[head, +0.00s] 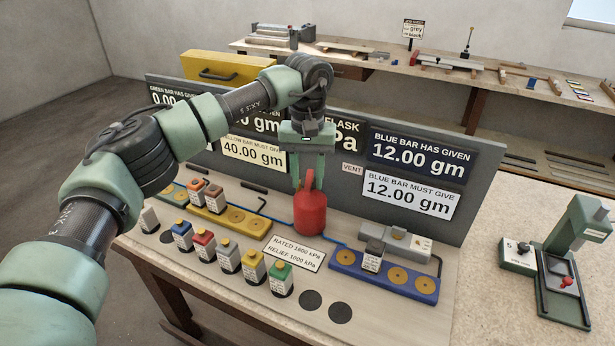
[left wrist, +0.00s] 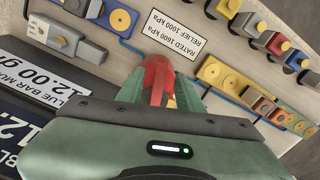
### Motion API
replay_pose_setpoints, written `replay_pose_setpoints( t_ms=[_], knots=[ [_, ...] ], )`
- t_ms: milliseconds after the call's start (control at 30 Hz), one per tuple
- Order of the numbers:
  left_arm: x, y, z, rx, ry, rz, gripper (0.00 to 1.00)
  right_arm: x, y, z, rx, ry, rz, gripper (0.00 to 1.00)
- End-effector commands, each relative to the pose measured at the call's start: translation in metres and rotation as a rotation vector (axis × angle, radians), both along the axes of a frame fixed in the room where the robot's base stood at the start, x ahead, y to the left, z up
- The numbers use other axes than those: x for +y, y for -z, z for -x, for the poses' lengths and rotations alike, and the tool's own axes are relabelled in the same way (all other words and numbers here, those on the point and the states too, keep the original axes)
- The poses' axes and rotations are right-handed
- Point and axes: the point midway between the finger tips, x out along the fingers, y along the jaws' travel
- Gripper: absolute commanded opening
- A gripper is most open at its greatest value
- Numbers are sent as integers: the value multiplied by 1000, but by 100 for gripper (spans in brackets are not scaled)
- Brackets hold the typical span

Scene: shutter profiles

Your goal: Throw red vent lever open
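A red flask-shaped body (head: 310,212) stands on the bench board, with a narrow red lever (head: 308,181) rising from its top. A small "VENT" label (head: 352,169) is on the grey panel behind it, to the right. My left gripper (head: 309,176) points down over the flask. Its two green fingers are apart, on either side of the red lever, with a gap showing between them. In the left wrist view the red part (left wrist: 157,78) shows between the fingers, and the gripper body hides its lower part. My right gripper is not in view.
Several coloured blocks with knobs (head: 228,252) stand left of the flask. A blue base with yellow discs (head: 385,277) lies to the right. The grey display panel (head: 420,150) rises close behind. A green bench device (head: 565,265) stands far right.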

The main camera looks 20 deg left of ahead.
Motion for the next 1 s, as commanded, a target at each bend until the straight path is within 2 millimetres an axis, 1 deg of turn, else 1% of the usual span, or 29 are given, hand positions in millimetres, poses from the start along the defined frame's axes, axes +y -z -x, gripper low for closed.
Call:
replay_pose_setpoints(
  t_ms=[67,300,400,500,633,1000],
  knots=[
    [-1,-7,-1,-3,0,1,36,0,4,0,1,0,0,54],
    [0,-48,-1,-6,-1,2,36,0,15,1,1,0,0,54],
    [0,-63,-1,-5,0,2,36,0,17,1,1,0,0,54],
    [0,-72,-1,-3,-1,1,36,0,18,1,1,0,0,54],
    [1,-76,-1,-3,-1,1,36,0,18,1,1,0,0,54],
    [1,-76,-1,-2,-1,2,36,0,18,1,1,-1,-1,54]
  ],
)
